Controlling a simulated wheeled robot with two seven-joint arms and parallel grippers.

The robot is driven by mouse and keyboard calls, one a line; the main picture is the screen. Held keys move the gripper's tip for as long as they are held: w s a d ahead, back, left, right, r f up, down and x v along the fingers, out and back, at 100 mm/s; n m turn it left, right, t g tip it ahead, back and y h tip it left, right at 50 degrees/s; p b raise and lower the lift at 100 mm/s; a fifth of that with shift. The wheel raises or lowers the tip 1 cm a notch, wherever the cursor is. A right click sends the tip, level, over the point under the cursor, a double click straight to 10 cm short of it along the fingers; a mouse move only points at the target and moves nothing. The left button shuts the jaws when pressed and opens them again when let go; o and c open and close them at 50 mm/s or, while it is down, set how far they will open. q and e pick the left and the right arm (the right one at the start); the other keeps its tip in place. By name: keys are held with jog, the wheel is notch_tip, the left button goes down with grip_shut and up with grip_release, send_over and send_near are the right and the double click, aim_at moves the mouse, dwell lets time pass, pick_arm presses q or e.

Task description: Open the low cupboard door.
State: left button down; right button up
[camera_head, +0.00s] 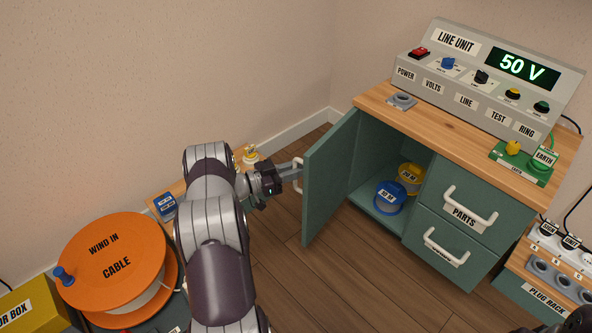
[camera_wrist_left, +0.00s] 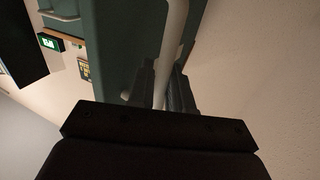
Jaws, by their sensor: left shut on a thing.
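The low cupboard door (camera_head: 329,180) is green and stands swung wide open on the left side of the cupboard. Its white bar handle (camera_head: 298,174) is on the face turned to the left. My left gripper (camera_head: 290,172) is at that handle and shut on it. In the left wrist view the white handle (camera_wrist_left: 172,55) runs between the fingers (camera_wrist_left: 160,88), with the green door (camera_wrist_left: 125,45) beside it. Inside the cupboard are a blue reel (camera_head: 390,197) and a yellow reel (camera_head: 411,177). At the lower right corner a dark part shows; my right gripper is not clearly seen.
Two closed drawers with white handles, one labelled PARTS (camera_head: 463,213), are right of the opening. A LINE UNIT (camera_head: 490,80) stands on the wooden top. An orange cable drum (camera_head: 112,258) is at the left and a plug rack (camera_head: 550,300) at the right. Floor (camera_head: 335,275) before the cupboard is clear.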

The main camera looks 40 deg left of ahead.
dwell(0.3)
pick_arm(q)
jog(key=c, duration=1.2)
grip_release()
jog(key=shift+c, duration=0.2)
jog(key=p+v, duration=0.5)
jog(key=v, duration=0.7)
jog(key=shift+s+a, duration=0.2)
jog(key=shift+s, duration=0.15)
jog(key=shift+f, duration=0.1)
